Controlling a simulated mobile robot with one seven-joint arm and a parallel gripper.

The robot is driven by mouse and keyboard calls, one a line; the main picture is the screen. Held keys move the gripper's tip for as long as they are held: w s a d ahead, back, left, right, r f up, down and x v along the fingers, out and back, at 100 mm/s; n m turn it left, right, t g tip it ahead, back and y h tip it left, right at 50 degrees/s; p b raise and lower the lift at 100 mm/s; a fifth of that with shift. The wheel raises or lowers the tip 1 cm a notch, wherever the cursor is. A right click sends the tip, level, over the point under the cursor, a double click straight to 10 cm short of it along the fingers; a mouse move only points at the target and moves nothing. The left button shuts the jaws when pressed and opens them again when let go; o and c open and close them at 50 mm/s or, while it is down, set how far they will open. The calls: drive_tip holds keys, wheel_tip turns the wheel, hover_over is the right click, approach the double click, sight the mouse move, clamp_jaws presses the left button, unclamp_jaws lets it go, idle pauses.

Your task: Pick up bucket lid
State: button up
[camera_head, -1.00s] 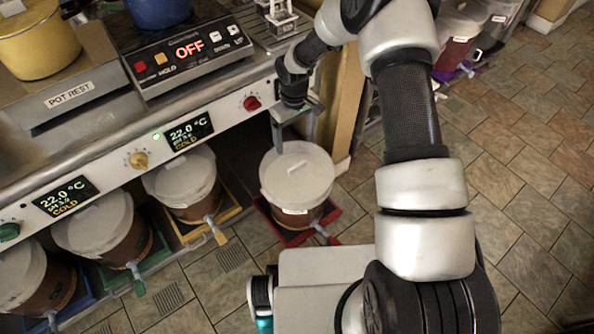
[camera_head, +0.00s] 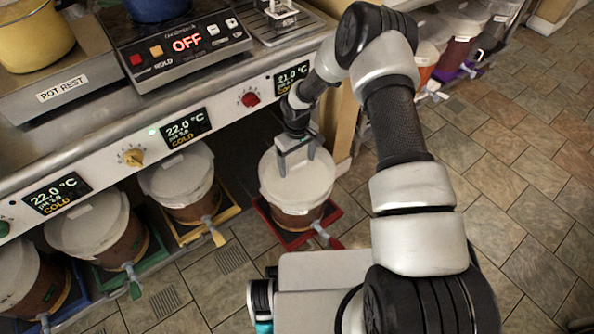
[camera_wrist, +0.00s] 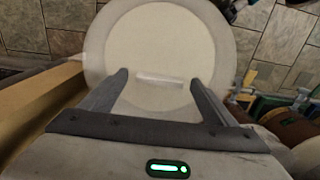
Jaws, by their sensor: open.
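The white bucket lid (camera_head: 297,182) sits on the bucket (camera_head: 297,219) that stands on a red tray. In the wrist view the round lid (camera_wrist: 160,42) fills the upper middle, with a pale raised bar handle (camera_wrist: 160,80) across it. My gripper (camera_head: 297,166) is over the lid, and its fingertips are near the handle. In the wrist view my gripper (camera_wrist: 157,80) is open, with one finger on each side of the handle. The gap between fingertips and lid is hard to judge. The handle is partly hidden by my gripper in the head view.
Other lidded buckets stand left under the counter on yellow (camera_head: 238,211), green (camera_head: 160,248) and blue (camera_head: 80,290) trays. The counter edge with dials and displays (camera_head: 188,127) is left of my arm. A wooden post (camera_head: 344,125) stands behind. Tiled floor (camera_head: 520,200) is clear at right.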

drive_tip(key=shift+r, duration=0.1)
drive_tip(key=shift+c, duration=0.3)
drive_tip(key=c, duration=1.2)
drive_tip(key=shift+o, duration=0.2)
drive_tip(key=shift+r, duration=0.1)
